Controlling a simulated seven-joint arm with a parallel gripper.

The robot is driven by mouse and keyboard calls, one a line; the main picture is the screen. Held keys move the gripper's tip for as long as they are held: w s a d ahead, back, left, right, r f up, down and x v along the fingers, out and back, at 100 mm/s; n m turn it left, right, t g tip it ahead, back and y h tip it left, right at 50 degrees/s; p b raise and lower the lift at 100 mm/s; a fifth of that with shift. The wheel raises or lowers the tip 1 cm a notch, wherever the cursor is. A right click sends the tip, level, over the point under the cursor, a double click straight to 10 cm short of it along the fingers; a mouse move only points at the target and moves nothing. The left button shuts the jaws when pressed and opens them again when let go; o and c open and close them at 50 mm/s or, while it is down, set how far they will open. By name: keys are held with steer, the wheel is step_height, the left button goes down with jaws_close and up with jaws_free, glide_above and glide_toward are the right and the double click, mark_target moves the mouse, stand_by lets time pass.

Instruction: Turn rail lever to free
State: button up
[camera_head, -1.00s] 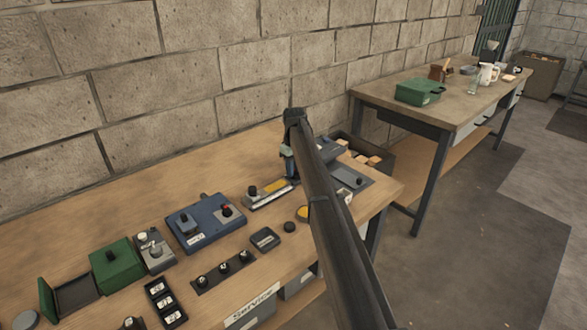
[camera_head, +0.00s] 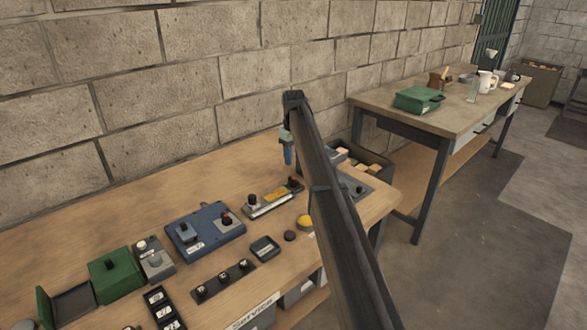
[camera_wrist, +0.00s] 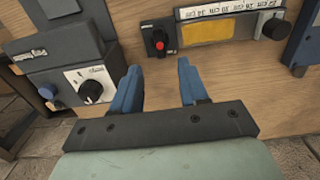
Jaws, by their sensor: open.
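A rail fixture (camera_head: 268,203) lies on the near workbench, with a yellow plate (camera_head: 276,195), a black knob at its left end and a red-topped black part (camera_head: 295,183) at its right end. In the wrist view the rail's printed scale (camera_wrist: 213,11), yellow plate (camera_wrist: 207,32), red-topped part (camera_wrist: 160,40) and black knob (camera_wrist: 274,26) show. I cannot tell for sure which part is the lever. My gripper (camera_head: 289,153) hangs above the rail's right end. In the wrist view my gripper (camera_wrist: 159,73) is open and empty, its blue fingers just short of the red-topped part.
A blue control box (camera_head: 205,228) sits left of the rail. A yellow button (camera_head: 305,221) and black tray (camera_head: 265,248) lie in front. A stone wall stands behind.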

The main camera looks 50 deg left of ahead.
steer(key=shift+r, duration=2.5)
